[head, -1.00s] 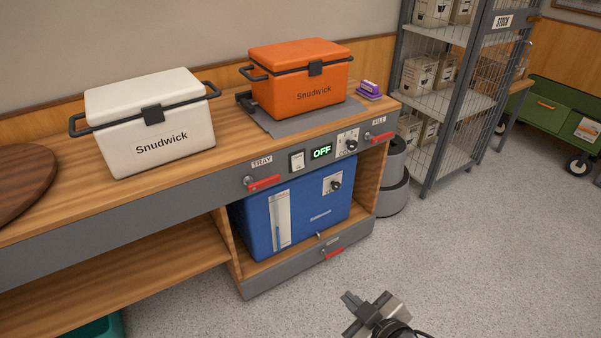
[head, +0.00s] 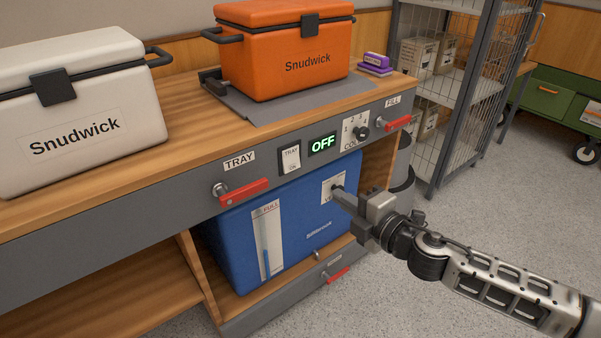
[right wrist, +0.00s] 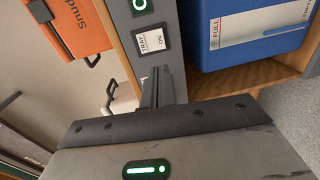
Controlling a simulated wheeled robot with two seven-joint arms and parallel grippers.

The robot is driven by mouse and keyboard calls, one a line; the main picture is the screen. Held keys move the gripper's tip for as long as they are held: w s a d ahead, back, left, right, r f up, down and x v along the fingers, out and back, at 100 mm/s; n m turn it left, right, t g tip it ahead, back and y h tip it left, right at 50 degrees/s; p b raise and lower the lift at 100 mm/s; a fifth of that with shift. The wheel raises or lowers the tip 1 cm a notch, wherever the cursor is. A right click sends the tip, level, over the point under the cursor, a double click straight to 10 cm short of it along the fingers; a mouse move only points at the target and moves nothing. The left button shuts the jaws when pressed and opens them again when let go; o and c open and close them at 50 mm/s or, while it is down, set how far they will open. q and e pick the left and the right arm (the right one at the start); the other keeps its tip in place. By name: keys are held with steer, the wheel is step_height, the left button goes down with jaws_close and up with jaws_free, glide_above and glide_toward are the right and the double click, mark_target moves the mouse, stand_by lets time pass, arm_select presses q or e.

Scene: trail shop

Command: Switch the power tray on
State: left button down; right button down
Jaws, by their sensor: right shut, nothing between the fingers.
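The grey power tray (head: 262,108) lies on the counter under an orange Snudwick cooler (head: 285,60). On the counter's grey front panel is a white rocker switch (head: 290,159) labelled TRAY, between a red lever (head: 243,192) and a display (head: 322,144) reading OFF in green. My right gripper (head: 340,193) is shut and empty, in front of the blue tank, below and right of the switch. In the right wrist view, the switch (right wrist: 151,41) shows just beyond the closed fingers (right wrist: 158,82); they look apart from it. My left gripper is not in view.
A numbered dial (head: 361,132) and a second red lever (head: 397,123) labelled FILL sit right of the display. The blue tank (head: 240,245) stands on the shelf below. A white cooler (head: 75,125) stands at left. Open floor lies at right.

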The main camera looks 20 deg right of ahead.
mark_target(293, 167)
steer(key=b+x, duration=0.1)
steer(key=x, duration=1.2)
steer(key=shift+w, duration=0.1)
steer(key=shift+w+a+f, duration=0.1)
steer(key=shift+w+a, duration=0.1)
steer(key=shift+w, duration=0.25)
